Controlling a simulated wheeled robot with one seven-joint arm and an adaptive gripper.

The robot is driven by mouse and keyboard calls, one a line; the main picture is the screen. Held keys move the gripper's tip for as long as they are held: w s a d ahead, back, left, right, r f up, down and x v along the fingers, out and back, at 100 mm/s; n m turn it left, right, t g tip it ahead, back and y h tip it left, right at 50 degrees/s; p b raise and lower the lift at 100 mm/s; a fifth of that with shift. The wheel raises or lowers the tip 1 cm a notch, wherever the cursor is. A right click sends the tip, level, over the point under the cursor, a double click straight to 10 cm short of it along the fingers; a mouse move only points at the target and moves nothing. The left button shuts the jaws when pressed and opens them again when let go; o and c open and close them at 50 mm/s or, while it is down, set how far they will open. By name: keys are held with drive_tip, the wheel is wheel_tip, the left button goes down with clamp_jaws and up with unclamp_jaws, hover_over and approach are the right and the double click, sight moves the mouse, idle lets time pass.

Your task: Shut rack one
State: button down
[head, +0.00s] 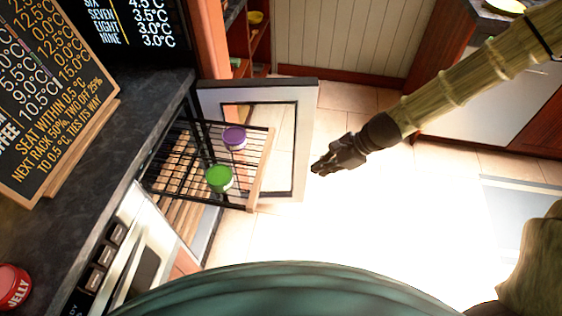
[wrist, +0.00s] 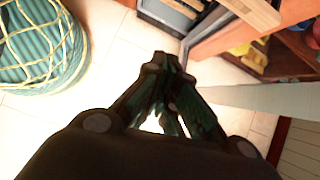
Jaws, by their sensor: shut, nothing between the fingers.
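A black wire rack (head: 190,163) with a pale wooden front bar (head: 262,168) is pulled out of the cabinet under the dark counter. A purple-lidded jar (head: 234,137) and a green-lidded jar (head: 219,178) stand on it. A framed door (head: 310,140) with a glass pane stands open beside the rack. My gripper (head: 318,170) is shut and empty, to the right of the rack and door, apart from both. In the wrist view my gripper (wrist: 168,105) shows its fingers together over the floor. Which rack is number one cannot be told here.
A chalkboard (head: 60,110) and a red jelly jar (head: 12,287) are on the counter (head: 150,100). An oven front with knobs (head: 110,250) is below left. Open shelves (head: 258,45) stand at the back. Tiled floor (head: 360,220) right of the rack is clear.

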drive_tip(key=w+r+m+t+y, duration=0.1)
drive_tip(key=w+r+m+y, duration=0.1)
drive_tip(key=w+r, duration=0.25)
drive_tip(key=a+r+x, duration=0.2)
drive_tip(key=x, duration=1.1)
drive_tip(key=shift+s, duration=0.15)
drive_tip(key=shift+a+r, duration=0.1)
drive_tip(key=shift+a, duration=0.2)
